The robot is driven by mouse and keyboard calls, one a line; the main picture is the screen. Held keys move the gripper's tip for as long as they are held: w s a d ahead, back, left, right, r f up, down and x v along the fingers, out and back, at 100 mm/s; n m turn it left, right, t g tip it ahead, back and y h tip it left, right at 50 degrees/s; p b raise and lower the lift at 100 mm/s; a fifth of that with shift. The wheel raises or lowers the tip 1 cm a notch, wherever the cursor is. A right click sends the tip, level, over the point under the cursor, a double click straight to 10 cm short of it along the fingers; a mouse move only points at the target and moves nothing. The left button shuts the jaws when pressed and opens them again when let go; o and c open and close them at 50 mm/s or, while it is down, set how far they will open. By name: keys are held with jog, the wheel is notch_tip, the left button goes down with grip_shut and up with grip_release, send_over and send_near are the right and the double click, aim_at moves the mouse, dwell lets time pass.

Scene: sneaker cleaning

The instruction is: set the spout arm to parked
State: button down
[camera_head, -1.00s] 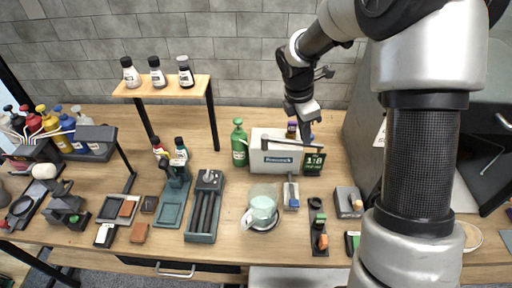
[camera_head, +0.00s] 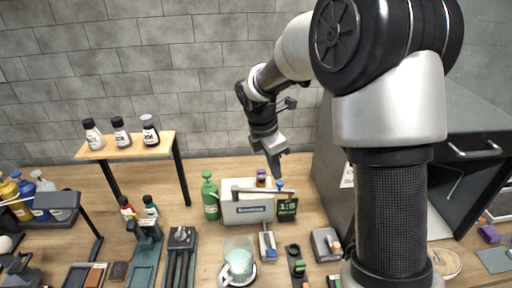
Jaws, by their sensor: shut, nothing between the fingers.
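The white dispenser box (camera_head: 247,212) with a dark label stands on the table at the centre. The spout arm, a thin grey bar (camera_head: 258,190), lies roughly level across its top, running from the left part out past its right side. A small blue part (camera_head: 280,184) shows near the bar's right end. My gripper (camera_head: 277,176) points down just above that right end, shut and empty. I cannot tell whether it touches the bar. A dark sign reading 1:8 (camera_head: 287,209) stands at the box's right.
A green bottle (camera_head: 210,197) stands left of the box. A glass beaker (camera_head: 238,262) and a small stand with a blue block (camera_head: 267,243) are in front. A wooden shelf (camera_head: 125,147) with bottles is at the left; a large grey cabinet (camera_head: 330,150) is at the right.

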jog(key=a+v, duration=0.1)
jog(key=v, duration=1.1)
jog(key=shift+r, duration=0.25)
jog(key=shift+s+a, duration=0.1)
jog(key=s+d+r+m+t+y, duration=0.1)
jog(key=s+d+r+m, duration=0.15)
jog(key=s+m, duration=0.3)
jog(key=s+d+r+m+t, duration=0.1)
jog(key=s+d+r+m, duration=0.15)
jog(key=s+m, duration=0.35)
jog(key=s+d+f+m+t+y, duration=0.1)
jog(key=s+d+f+m+t, duration=0.1)
jog(key=s+m, duration=0.8)
jog(key=shift+s+f+t+y, duration=0.2)
jog(key=shift+s+t+y, duration=0.1)
jog(key=shift+s, duration=0.7)
